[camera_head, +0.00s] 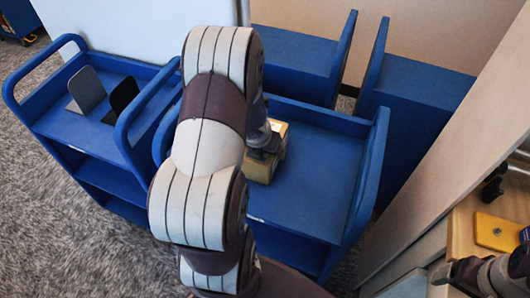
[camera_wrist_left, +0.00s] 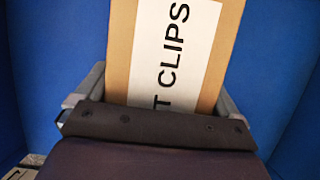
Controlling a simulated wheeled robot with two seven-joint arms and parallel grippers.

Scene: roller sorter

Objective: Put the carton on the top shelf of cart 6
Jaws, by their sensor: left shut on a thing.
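A tan carton (camera_head: 262,166) is at the top shelf of the middle blue cart (camera_head: 315,185), near its left end; I cannot tell whether it rests on the shelf or hangs just above it. In the left wrist view the carton (camera_wrist_left: 118,50) has a white label ending in "T CLIPS". My left gripper (camera_head: 265,140) is shut on the carton; my own arm hides part of it and of the cart. No cart number is readable. My right gripper (camera_head: 445,272) is partly seen at the lower right, and its jaw state is unclear.
Another blue cart (camera_head: 90,135) at left holds a grey and a black upright plate. More blue carts (camera_head: 300,55) (camera_head: 420,95) stand behind. A tan panel (camera_head: 455,150) and a wooden surface with a yellow piece (camera_head: 495,232) are at right. The middle cart's shelf is clear right of the carton.

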